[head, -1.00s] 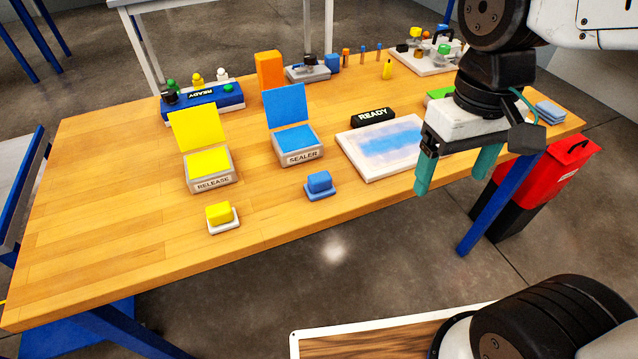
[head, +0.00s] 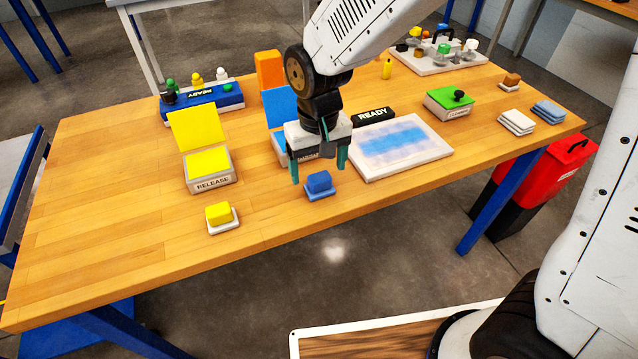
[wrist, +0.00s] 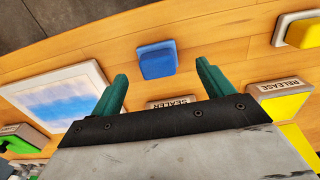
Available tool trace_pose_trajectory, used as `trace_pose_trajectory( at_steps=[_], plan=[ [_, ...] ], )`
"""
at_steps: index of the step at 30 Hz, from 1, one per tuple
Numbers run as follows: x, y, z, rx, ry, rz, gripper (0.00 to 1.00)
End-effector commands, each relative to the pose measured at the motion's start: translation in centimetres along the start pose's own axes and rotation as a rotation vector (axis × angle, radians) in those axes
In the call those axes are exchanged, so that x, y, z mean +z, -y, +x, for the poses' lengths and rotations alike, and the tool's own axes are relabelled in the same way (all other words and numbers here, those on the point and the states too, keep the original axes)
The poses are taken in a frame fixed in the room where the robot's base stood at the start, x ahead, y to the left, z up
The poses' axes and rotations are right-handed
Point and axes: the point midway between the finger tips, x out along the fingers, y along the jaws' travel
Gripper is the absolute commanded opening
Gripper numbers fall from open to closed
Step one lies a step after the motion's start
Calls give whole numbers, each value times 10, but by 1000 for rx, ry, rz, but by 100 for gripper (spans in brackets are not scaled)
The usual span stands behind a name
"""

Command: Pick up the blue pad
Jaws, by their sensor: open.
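The blue pad (head: 319,182) is a small blue block resting on a blue-edged base on the wooden table, near the front edge. It also shows in the wrist view (wrist: 156,60), beyond my fingertips and between their lines. My gripper (head: 320,172) is open and empty, with its teal fingers pointing down at either side of the pad's position in the head view. In the wrist view my gripper (wrist: 162,78) has its fingers wide apart, with no visible contact with the pad. How high the fingertips are above the table is hard to tell.
The SEALER box (head: 283,148) stands behind my gripper, partly hidden. A white tray with a blue patch (head: 440,152) lies to the right. The RELEASE box (head: 210,182) and a yellow pad (head: 218,212) are to the left. The table front (head: 270,230) is clear.

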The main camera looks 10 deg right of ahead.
Motion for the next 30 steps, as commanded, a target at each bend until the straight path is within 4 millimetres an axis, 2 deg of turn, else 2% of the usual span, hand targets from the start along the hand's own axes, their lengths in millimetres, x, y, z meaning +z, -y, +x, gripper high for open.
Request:
trace_pose_trajectory(
  at_steps=[6,9,17,18,23,26,30],
  plan=[
    [-1,-4,34,1,5,0,80],
    [-1,-3,43,0,3,-1,80],
    [-1,-3,47,-1,0,-1,80],
    [-1,-3,47,-1,0,-1,77],
    [-1,-3,47,0,1,-1,33],
    [-1,-3,47,0,1,-1,27],
    [-1,-3,47,0,1,-1,27]
  ],
)
